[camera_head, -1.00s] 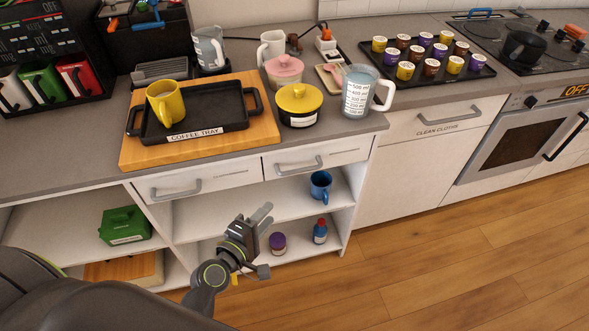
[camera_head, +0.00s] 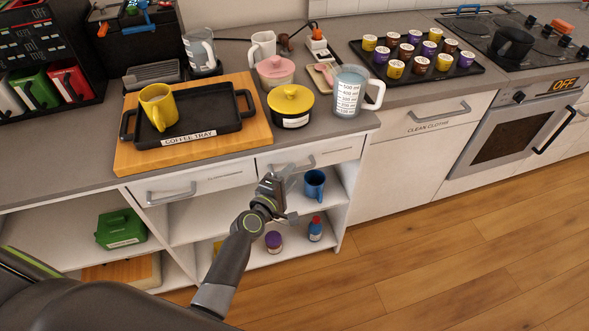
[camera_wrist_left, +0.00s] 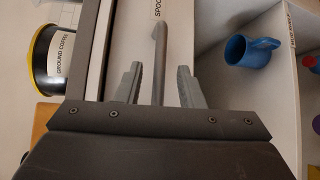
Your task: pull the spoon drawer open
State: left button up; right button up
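The spoon drawer (camera_head: 338,154) is the right one of two white drawers under the counter and looks closed. Its grey bar handle (camera_head: 297,167) is partly covered by my left gripper (camera_head: 282,184) in the head view. In the left wrist view, the handle (camera_wrist_left: 160,50) runs between the two spread fingers of my left gripper (camera_wrist_left: 159,88), with a gap on each side. Part of the label, "SPOO", (camera_wrist_left: 157,8) shows beside it. The gripper is open. My right gripper is not in view.
A second drawer (camera_head: 220,180) is to the left. Below, a blue mug (camera_head: 315,183) stands on the shelf, with a purple-lidded jar (camera_head: 274,241) and blue bottle (camera_head: 315,229) lower down. A yellow-lidded pot (camera_head: 291,106) and measuring jug (camera_head: 352,92) stand on the counter above.

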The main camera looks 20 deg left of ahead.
pick_arm(q)
jog(key=shift+x, duration=1.65)
grip_shut()
